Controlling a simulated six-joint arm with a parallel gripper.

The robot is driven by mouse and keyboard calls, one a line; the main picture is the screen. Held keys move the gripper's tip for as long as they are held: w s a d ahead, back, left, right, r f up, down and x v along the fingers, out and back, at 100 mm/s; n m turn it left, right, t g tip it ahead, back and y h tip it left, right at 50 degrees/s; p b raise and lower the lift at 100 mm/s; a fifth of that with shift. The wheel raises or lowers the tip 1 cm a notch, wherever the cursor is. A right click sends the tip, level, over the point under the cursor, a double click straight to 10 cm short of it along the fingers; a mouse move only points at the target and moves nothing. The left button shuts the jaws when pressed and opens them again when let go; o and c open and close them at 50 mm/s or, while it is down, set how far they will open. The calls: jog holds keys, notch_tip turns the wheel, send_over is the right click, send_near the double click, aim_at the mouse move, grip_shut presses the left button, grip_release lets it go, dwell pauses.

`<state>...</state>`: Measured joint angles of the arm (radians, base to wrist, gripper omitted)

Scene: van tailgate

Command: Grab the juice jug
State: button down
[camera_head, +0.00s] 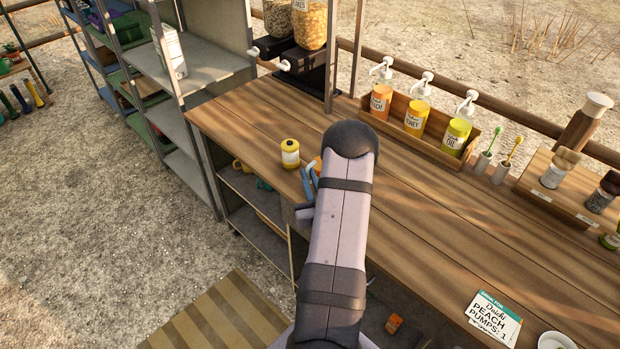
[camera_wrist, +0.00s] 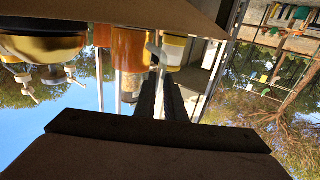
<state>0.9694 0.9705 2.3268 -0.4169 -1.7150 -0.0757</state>
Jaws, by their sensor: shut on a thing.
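The juice jug shows as an orange body (camera_wrist: 130,46) in the upside-down wrist view, right by my fingers. In the head view only a small orange part (camera_head: 314,164) shows beside my arm; the arm hides most of it. My gripper (camera_wrist: 162,85) is shut on the jug; the exact contact is hard to make out.
A yellow jar (camera_head: 290,154) stands on the wooden counter (camera_head: 240,120) just left of the jug. A pump bottle rack (camera_head: 400,137) stands behind. Cereal dispensers (camera_head: 310,22) stand at the far left end. The counter's middle right is clear; a card (camera_head: 494,318) lies near the front.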

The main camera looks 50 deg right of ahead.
notch_tip(320, 180, up, 10)
jog(key=shift+f, duration=0.2)
dwell(1.0)
jog(key=shift+r, duration=0.1)
jog(key=shift+r, duration=0.15)
